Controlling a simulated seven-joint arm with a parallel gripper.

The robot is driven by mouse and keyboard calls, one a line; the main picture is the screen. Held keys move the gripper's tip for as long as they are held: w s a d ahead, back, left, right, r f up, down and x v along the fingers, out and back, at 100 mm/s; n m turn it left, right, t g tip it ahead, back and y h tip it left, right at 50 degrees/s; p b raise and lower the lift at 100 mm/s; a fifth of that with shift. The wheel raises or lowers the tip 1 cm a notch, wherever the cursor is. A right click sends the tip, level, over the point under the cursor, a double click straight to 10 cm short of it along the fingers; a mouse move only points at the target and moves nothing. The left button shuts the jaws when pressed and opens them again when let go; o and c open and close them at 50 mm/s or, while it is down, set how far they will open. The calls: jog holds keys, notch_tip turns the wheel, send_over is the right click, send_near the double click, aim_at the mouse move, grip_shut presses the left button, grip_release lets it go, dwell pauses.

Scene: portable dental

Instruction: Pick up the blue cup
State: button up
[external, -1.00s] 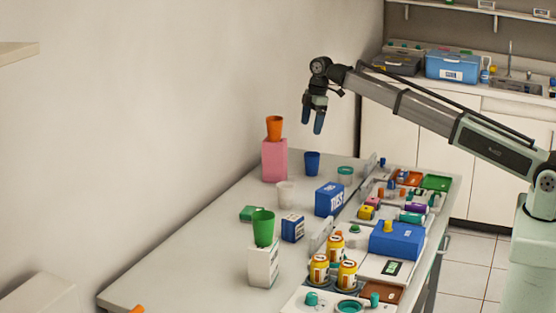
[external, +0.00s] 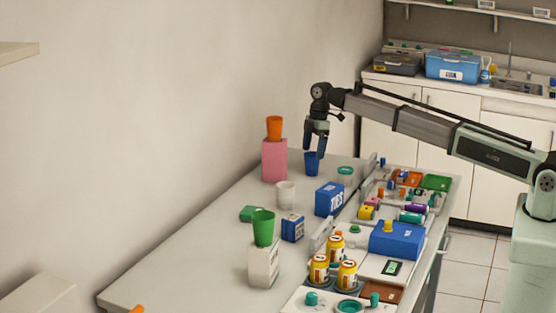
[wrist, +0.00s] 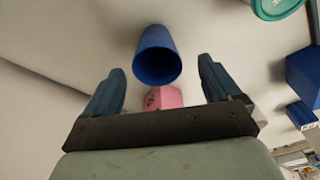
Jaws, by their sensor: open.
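The blue cup (external: 312,168) stands upright on the table towards its far end, to the right of a pink box. In the wrist view the blue cup (wrist: 157,56) shows its open mouth, just beyond and between my two fingertips. My gripper (external: 316,154) points down over the cup, with its fingertips at about the height of the cup's rim in the external view. It also shows in the wrist view (wrist: 160,80), with its fingers spread wide and nothing between them. The fingers partly cover the top of the cup in the external view.
The pink box (external: 274,161) with an orange cup (external: 274,127) on top stands left of the blue cup. A white cup (external: 285,194), a teal-lidded jar (external: 345,176) and a blue box (external: 329,199) are close by. The table's left front area is clear.

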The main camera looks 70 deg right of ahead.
aim_at(311, 160)
jog(key=shift+w+a+f, duration=0.15)
jog(key=shift+w+f, duration=0.05)
jog(key=shift+f, duration=1.05)
jog(key=shift+w+a+f, duration=0.1)
jog(key=shift+w+f, duration=0.05)
jog(key=shift+f, duration=1.1)
jog(key=shift+c, duration=0.5)
jog(key=c, duration=1)
